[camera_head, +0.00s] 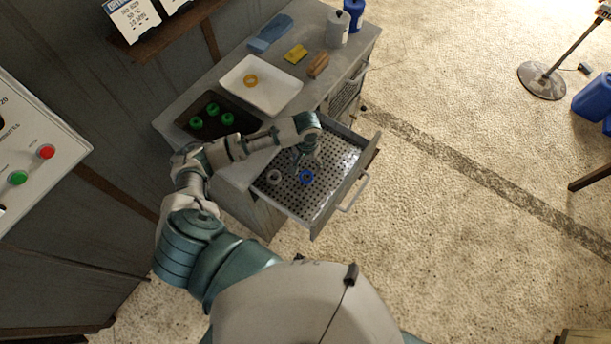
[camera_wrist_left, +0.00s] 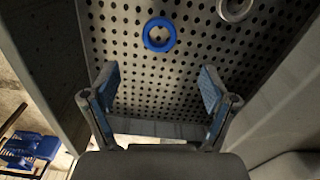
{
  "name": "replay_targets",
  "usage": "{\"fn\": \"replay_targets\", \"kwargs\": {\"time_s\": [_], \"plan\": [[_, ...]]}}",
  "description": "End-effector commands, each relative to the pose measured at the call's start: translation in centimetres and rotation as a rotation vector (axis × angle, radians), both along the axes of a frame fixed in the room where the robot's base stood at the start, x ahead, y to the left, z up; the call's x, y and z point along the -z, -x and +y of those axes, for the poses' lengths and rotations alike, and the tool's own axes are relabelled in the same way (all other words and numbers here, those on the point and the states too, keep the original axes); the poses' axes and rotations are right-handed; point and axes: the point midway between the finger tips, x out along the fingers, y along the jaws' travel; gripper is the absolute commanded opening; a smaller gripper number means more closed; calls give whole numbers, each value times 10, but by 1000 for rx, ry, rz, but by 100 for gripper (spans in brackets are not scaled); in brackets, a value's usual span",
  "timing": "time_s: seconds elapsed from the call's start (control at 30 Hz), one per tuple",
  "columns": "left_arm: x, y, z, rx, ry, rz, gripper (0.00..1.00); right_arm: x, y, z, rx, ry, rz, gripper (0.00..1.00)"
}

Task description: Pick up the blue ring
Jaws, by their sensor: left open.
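The blue ring (camera_head: 306,177) lies flat on the perforated floor of the open drawer (camera_head: 325,205). In the left wrist view the blue ring (camera_wrist_left: 147,34) lies beyond my fingertips, roughly in line with the gap between them. My left gripper (camera_head: 305,156) is above the drawer, close to the ring in the head view. It also shows in the left wrist view (camera_wrist_left: 158,85), with its two fingers wide apart and nothing between them. My right gripper is not in view.
A grey ring (camera_head: 274,176) lies in the drawer left of the blue one. The drawer walls stand up around both. On the counter are a white tray (camera_head: 283,95) with a yellow ring (camera_head: 250,80) and a dark tray with green rings (camera_head: 227,119).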

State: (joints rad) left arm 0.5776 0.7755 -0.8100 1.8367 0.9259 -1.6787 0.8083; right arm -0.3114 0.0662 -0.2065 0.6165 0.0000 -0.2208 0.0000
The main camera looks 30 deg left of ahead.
Motion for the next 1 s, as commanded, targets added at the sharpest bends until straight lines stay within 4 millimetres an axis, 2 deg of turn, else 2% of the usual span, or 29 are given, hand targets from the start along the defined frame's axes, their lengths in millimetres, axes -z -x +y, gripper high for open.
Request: {"fn": "replay_targets", "kwargs": {"time_s": [0.03, 0.13, 0.37, 0.53, 0.63, 0.8, 0.97, 1.0], "plan": [[12, 0, 0, -2, -1, 3, 85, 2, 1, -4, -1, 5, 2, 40], [31, -1, 1, -2, 1, 3, 85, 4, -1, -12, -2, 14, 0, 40], [49, 0, 5, -1, 5, 0, 85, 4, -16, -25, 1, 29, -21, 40], [76, 2, 7, -2, 5, 3, 85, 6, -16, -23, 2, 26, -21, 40], [90, 2, 5, -1, 4, 2, 85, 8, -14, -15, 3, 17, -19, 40], [97, 1, 3, 0, 3, -1, 85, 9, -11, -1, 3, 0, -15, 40], [96, 1, 2, 0, 2, -2, 85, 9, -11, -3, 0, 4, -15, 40], [96, 1, 2, 0, 2, -2, 75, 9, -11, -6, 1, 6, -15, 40]]}}
